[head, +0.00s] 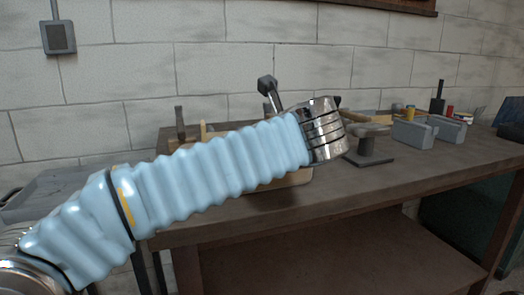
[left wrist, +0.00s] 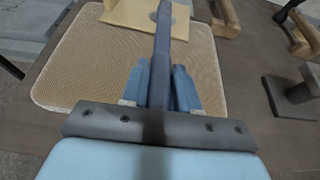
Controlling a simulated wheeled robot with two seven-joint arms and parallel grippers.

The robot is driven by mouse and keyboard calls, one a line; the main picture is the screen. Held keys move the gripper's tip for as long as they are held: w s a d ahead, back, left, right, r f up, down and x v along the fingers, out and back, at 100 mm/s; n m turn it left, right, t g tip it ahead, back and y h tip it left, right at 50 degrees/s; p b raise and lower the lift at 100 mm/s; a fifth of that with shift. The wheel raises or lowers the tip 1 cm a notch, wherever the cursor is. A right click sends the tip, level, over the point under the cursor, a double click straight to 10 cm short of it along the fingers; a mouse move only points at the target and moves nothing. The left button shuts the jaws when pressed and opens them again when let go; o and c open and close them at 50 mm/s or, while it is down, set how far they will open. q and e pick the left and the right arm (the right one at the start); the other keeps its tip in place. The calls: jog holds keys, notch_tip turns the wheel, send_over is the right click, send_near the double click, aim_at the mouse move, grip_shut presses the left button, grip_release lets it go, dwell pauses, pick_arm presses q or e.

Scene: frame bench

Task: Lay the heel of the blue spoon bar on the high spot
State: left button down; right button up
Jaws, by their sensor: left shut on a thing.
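In the left wrist view my left gripper (left wrist: 160,70) has its two blue fingers shut on the dark blue spoon bar (left wrist: 163,42). The bar runs away from me, its far end over a pale wooden panel (left wrist: 122,14). A small grey round patch (left wrist: 154,16) shows on the panel beside the bar; it may be the high spot, and the bar partly covers it. I cannot tell whether the bar touches the panel. In the head view my blue-sleeved left arm hides the fingers, the bar and most of the panel. My right gripper is in neither view.
The panel rests on a beige textured mat (left wrist: 70,75) on the brown bench (head: 420,166). A dark metal stand (head: 369,150) and grey blocks (head: 412,131) stand to the right. A dark hammer-like head (head: 267,84) rises behind my arm. The bench's front right is clear.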

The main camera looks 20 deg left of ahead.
pick_arm(q)
jog(key=shift+f, duration=0.15)
jog(key=c, duration=0.8)
grip_release()
jog(key=shift+c, duration=0.2)
jog(key=shift+s+d+r, duration=0.2)
jog(key=shift+s+r, duration=0.05)
jog(key=shift+r, duration=0.05)
jog(key=p+v, duration=0.1)
jog(key=v, duration=1)
jog(key=shift+s+d, duration=0.1)
